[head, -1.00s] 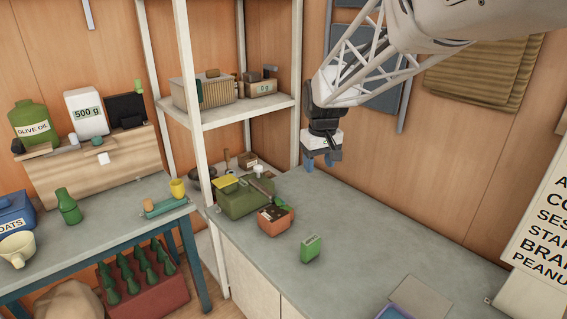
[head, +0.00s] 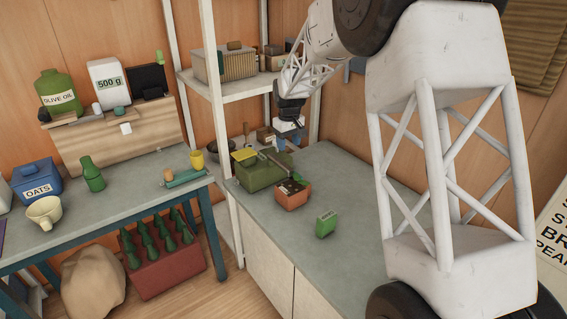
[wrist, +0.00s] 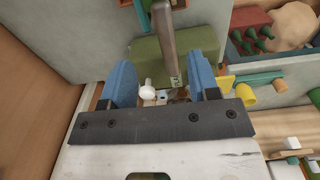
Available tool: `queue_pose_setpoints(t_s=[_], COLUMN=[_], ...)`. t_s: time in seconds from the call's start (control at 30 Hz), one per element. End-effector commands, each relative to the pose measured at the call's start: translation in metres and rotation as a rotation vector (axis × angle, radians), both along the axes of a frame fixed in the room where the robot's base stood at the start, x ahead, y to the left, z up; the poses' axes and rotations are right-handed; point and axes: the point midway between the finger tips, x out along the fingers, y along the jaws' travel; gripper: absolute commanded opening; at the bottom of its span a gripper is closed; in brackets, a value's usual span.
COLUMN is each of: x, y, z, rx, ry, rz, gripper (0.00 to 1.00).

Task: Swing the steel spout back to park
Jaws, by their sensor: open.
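The steel spout (wrist: 164,38) is a grey bar in the wrist view, running from the top edge down over a green box (wrist: 144,52), its near end between my fingers. A small pale label with a dark mark sits at that end. In the head view the green box (head: 262,176) stands on the grey counter, with a thin bar (head: 279,164) across its top that looks like the spout. My gripper (wrist: 162,78) is open, its blue fingers apart on either side of the spout's end; contact cannot be told. In the head view my gripper (head: 296,142) is just behind the box.
An orange planter-like box (head: 291,197) and a green carton (head: 325,224) stand on the counter in front of the green box. A white shelf post (head: 221,130) rises close at its left. A white round knob (wrist: 149,91) lies near my left finger.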

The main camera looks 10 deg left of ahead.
Motion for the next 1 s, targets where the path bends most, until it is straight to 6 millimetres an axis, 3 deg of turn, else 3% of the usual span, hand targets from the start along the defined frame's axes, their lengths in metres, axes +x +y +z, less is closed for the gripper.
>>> queue_pose_setpoints(t_s=[0.27, 0.73, 1.0], x=[0.015, 0.015, 0.015], y=[0.020, 0.020, 0.020], z=[-0.020, -0.023, -0.043], rx=[-0.003, -0.004, -0.003], ry=[0.008, 0.009, 0.010], rz=[0.033, 0.033, 0.033], gripper=[0.55, 0.55, 0.55])
